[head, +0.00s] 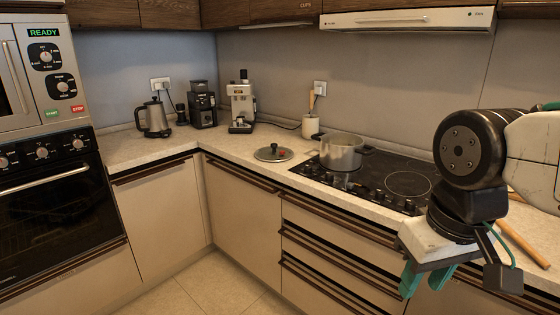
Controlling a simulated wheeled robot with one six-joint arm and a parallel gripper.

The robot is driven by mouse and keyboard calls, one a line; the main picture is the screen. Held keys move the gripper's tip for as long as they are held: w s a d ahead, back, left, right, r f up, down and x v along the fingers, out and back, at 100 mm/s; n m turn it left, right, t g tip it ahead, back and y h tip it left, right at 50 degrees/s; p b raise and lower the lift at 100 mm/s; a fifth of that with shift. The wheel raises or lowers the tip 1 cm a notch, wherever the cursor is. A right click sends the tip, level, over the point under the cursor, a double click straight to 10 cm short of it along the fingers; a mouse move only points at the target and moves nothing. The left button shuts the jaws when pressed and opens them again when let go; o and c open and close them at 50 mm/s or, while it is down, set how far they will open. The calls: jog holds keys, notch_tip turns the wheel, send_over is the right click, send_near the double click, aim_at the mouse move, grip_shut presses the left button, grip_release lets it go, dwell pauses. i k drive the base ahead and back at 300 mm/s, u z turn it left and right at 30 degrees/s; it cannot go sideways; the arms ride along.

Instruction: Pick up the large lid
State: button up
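The large lid (264,155) lies flat on the counter, left of the stove. It is grey and round with a dark knob that shows a red spot on top. My gripper (424,283) is at the lower right, in front of the drawers below the counter edge. Its two teal fingers point down, stand a little apart and hold nothing that I can see. The gripper is well to the right of the lid and apart from it. Nothing hides the lid.
A steel pot (342,155) stands on the black cooktop (372,186), right of the lid. A utensil holder (310,127) stands behind. A kettle (155,120), coffee grinder (202,106) and coffee machine (242,107) stand at the back left. The counter (230,147) around the lid is clear.

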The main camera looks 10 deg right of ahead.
aim_at(271, 153)
jog(key=u, duration=0.6)
jog(key=i, duration=0.6)
jog(key=u, duration=0.6)
jog(key=i, duration=1.6)
jog(key=z, duration=1.2)
jog(key=i, duration=0.9)
jog(key=z, duration=0.15)
